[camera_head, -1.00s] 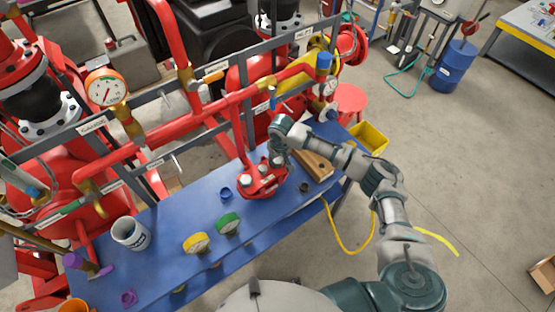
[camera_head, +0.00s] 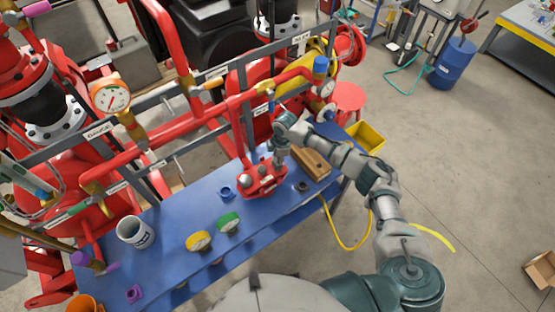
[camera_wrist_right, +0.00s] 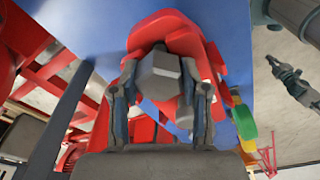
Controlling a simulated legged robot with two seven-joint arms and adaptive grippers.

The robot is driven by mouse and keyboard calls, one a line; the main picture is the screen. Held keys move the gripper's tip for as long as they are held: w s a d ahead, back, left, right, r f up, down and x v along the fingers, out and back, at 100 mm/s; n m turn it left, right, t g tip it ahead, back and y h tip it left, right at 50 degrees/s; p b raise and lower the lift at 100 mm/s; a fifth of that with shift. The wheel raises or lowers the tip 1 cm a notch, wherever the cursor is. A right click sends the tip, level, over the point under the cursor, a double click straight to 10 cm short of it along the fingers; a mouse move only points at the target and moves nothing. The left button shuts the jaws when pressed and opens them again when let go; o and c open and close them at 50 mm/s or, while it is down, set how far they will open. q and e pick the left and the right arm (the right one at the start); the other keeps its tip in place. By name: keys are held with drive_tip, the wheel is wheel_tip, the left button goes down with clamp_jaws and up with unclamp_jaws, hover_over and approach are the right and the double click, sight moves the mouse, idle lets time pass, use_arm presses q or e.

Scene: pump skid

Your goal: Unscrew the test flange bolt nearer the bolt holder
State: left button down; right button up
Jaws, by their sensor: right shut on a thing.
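The red test flange (camera_head: 262,183) sits on the blue bench, with grey bolt heads on top. My right gripper (camera_head: 279,158) reaches down onto the flange's right rear side, the side towards the wooden block (camera_head: 311,163) that looks like the bolt holder. In the right wrist view, my right gripper (camera_wrist_right: 160,80) has a finger on each side of a grey hex bolt head (camera_wrist_right: 158,72) and is shut on it. The red flange (camera_wrist_right: 175,35) shows behind and below the bolt. The bolt's shank is hidden. My left gripper is not in view.
Yellow (camera_head: 199,241) and green (camera_head: 228,222) round items, a blue ring (camera_head: 226,192) and a white cup (camera_head: 135,232) stand on the bench (camera_head: 180,215). Red pipes (camera_head: 185,128) and a grey rail run behind. A yellow bin (camera_head: 366,137) is past the right end.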

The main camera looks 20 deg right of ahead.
drive_tip(key=shift+s+f, duration=0.15)
drive_tip(key=shift+f, duration=0.05)
drive_tip(key=o, duration=1.2)
drive_tip(key=shift+o, duration=0.2)
drive_tip(key=shift+r, duration=0.1)
drive_tip(key=shift+r, duration=0.15)
wheel_tip(320, 180, up, 11)
drive_tip(key=d, duration=0.1)
drive_tip(key=shift+d+r, duration=0.2)
drive_tip(key=shift+d, duration=0.1)
